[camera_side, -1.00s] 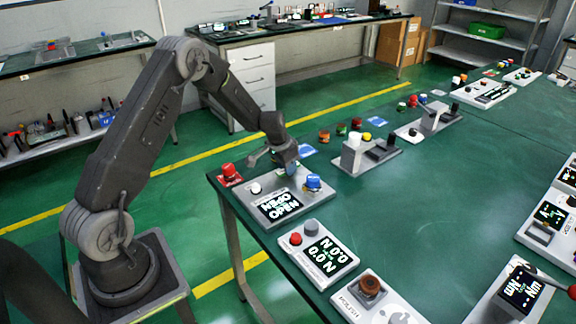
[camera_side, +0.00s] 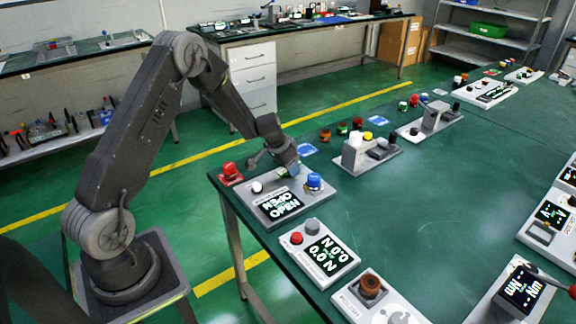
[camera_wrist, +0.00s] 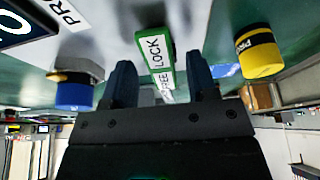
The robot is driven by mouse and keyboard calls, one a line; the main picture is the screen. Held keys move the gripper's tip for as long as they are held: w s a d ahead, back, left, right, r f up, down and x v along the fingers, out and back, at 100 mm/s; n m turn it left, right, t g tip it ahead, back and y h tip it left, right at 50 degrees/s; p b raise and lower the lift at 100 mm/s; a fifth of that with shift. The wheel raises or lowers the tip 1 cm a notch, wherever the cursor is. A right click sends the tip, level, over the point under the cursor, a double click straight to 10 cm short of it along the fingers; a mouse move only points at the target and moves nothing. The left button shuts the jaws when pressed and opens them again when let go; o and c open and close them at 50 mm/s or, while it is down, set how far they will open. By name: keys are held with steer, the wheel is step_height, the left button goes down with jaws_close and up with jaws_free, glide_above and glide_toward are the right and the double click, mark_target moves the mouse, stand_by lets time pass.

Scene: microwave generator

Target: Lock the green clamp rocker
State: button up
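The green clamp rocker (camera_wrist: 158,50) shows in the wrist view, with the word LOCK on its near part and a partly hidden label below. My gripper (camera_wrist: 162,75) is open, its two dark fingers apart with the rocker in line with the gap between them. I cannot tell whether the fingertips touch it. In the side view my gripper (camera_side: 293,170) is low over the back edge of a grey panel (camera_side: 262,212), hiding the rocker. The panel's display (camera_side: 279,205) shows rotated text that appears to include OPEN.
A blue knob (camera_side: 314,182) stands right of my gripper; it also shows in the wrist view (camera_wrist: 75,93). A white knob (camera_side: 257,187) and a red button (camera_side: 230,171) are to the left.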

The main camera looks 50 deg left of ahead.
steer(key=v, duration=1.4)
steer(key=shift+f, duration=0.1)
steer(key=s+d+r, duration=1)
steer(key=d+r, duration=0.2)
steer(key=d, duration=0.2)
steer(key=s+d, duration=0.3)
steer(key=s, duration=0.4)
steer(key=s+d+r+t, duration=0.1)
steer(key=s+d, duration=0.2)
steer(key=s, duration=0.4)
steer(key=shift+s+d+r, duration=0.25)
steer(key=shift+s+d, duration=0.05)
steer(key=shift+d, duration=0.1)
